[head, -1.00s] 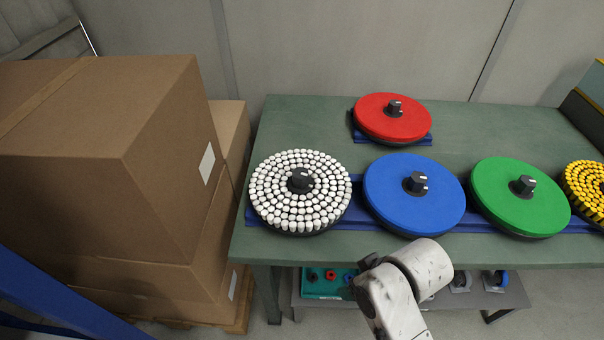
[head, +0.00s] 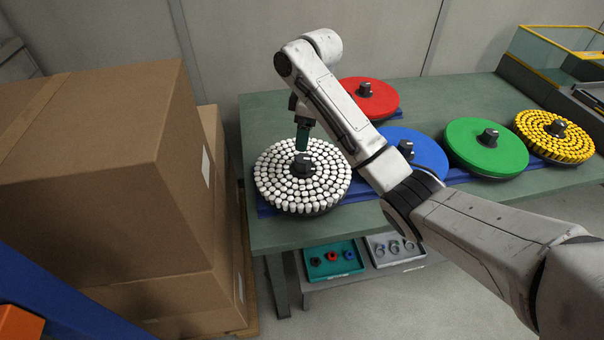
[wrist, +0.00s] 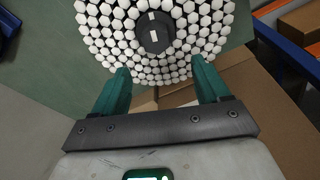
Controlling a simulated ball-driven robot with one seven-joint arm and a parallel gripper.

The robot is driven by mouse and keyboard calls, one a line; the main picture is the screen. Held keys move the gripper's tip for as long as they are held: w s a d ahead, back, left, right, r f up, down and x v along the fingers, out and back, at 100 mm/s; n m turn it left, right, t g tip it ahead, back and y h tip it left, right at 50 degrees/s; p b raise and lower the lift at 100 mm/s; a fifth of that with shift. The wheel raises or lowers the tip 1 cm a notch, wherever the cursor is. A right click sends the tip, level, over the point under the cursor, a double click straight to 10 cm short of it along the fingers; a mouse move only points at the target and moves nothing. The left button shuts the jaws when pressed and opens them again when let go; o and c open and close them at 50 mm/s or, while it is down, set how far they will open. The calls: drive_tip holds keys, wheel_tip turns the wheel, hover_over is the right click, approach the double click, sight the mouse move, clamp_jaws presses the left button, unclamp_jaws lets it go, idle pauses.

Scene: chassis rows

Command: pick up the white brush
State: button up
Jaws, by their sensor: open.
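The white brush (head: 275,184) is a round disc of white bristle tufts with a dark hub (head: 303,165) in its middle. It lies at the left end of the green table. In the wrist view the white brush (wrist: 115,40) fills the top, with its hub (wrist: 153,32) upright between the finger lines. My gripper (wrist: 160,78) has two green fingers, apart and empty, reaching toward the brush's edge. In the head view my gripper (head: 302,150) points down over the brush, just behind the hub. I cannot tell whether the fingertips touch the bristles.
A red disc (head: 385,98), a blue disc (head: 430,152), a green disc (head: 470,145) and a yellow brush (head: 545,140) share the table (head: 262,118). Stacked cardboard boxes (head: 80,150) stand close on the left. Trays of small parts (head: 332,275) sit on a shelf below.

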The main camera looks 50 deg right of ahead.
sight(303, 158)
wheel_tip(303, 158, down, 3)
drive_tip(key=shift+w+f+b, duration=0.1)
drive_tip(key=shift+f+b, duration=0.1)
drive_tip(key=shift+b, duration=0.7)
drive_tip(key=f, duration=0.2)
drive_tip(key=f+p, duration=0.1)
drive_tip(key=f, duration=0.4)
drive_tip(key=shift+w+d+f+p, duration=0.1)
drive_tip(key=shift+w+p, duration=0.2)
drive_tip(key=shift+w, duration=0.05)
clamp_jaws()
